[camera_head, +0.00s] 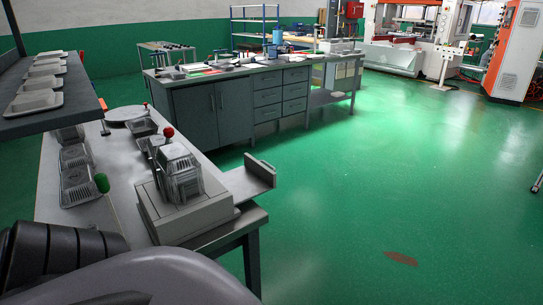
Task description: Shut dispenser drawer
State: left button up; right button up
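The dispenser (178,217) is a pale grey box with a clear ribbed cover on top. It stands at the near right end of the work table. A grey drawer (249,183) with a raised end panel juts out to the right, past the table edge, and looks pulled open. Where it joins the dispenser is partly hidden behind the box and cover. Dark ribbed and smooth grey parts of my own body fill the lower left. Neither of my grippers shows.
The table (112,215) carries clear trays (76,176), a green knob (102,183) and a red knob (168,132). A shelf (75,108) with stacked trays overhangs at left. A long grey workbench (222,112) stands behind. The green floor (380,190) at right is open.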

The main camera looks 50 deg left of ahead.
aim_at(247, 182)
jog(key=i+u, duration=0.35)
jog(key=i, duration=0.15)
jog(key=i+l+u, duration=0.3)
jog(key=i, duration=0.15)
jog(key=i+u, duration=0.2)
jog(key=u, duration=0.2)
jog(key=i+u, duration=0.15)
jog(key=u, duration=0.3)
jog(key=i+l+u, duration=0.15)
jog(key=u, duration=0.25)
jog(key=i+l+u, duration=0.2)
jog(key=u, duration=0.25)
jog(key=i+l+u, duration=0.1)
jog(key=u, duration=0.3)
jog(key=i+l+u, duration=0.2)
jog(key=u, duration=0.15)
jog(key=i+l+u, duration=0.1)
jog(key=l+u, duration=0.25)
jog(key=k+l, duration=0.15)
jog(key=k, duration=0.25)
jog(key=l+u, duration=0.05)
